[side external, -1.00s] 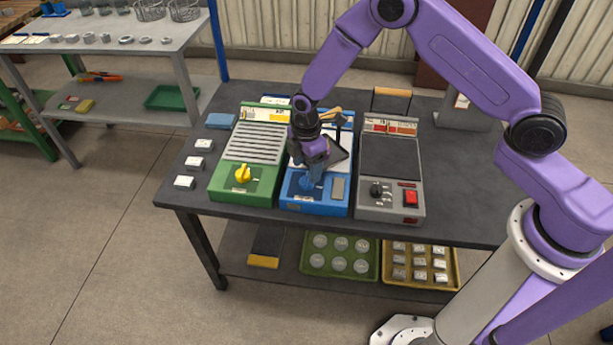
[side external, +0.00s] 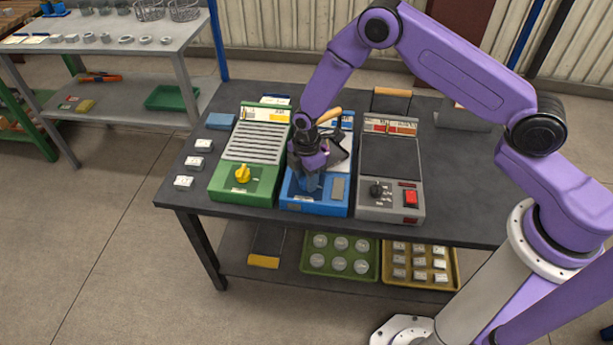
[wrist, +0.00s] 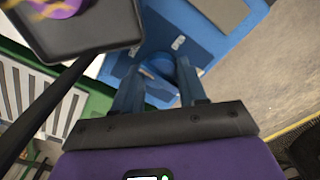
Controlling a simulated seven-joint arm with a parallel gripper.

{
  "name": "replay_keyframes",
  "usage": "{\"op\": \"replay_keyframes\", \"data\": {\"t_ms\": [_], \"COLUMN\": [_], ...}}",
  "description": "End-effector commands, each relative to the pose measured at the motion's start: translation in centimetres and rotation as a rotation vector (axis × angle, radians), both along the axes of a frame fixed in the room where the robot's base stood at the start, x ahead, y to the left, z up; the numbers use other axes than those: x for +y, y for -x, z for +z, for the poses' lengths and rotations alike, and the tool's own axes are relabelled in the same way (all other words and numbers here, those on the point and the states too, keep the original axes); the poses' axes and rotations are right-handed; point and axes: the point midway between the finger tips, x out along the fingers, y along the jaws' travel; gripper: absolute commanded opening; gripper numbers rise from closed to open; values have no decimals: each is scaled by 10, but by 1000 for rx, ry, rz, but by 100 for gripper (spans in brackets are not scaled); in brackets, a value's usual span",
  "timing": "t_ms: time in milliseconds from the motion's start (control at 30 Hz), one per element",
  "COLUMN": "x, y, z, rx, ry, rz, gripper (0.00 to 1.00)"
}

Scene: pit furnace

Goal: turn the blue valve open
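The blue valve (wrist: 164,64) is on the front part of the blue unit (side external: 331,209), the middle one of three on the bench. My gripper (side external: 308,188) is down at the valve and mostly hides it in the side view. In the wrist view, the two fingers of my gripper (wrist: 160,72) stand apart, one on each side of the valve. Whether the fingers touch it is not clear. The valve's turned position cannot be read.
The green unit with a yellow knob (side external: 242,173) stands close on the left. The grey unit with a black knob and red switch (side external: 411,198) stands close on the right. A dark pan-like object (wrist: 85,28) is near my gripper behind the valve. Small labelled blocks (side external: 194,161) lie at the bench's left.

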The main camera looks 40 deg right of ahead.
Motion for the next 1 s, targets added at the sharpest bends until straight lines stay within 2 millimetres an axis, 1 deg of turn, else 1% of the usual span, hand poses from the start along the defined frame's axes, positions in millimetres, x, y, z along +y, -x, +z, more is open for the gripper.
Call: {"op": "replay_keyframes", "data": {"t_ms": [167, 367, 567, 1000], "x": [0, 0, 0, 0], "y": [0, 0, 0, 0], "z": [0, 0, 0, 0], "rx": [0, 0, 0, 0], "ry": [0, 0, 0, 0], "rz": [-15, -88, -235, -651], "gripper": [11, 11, 11, 11]}}
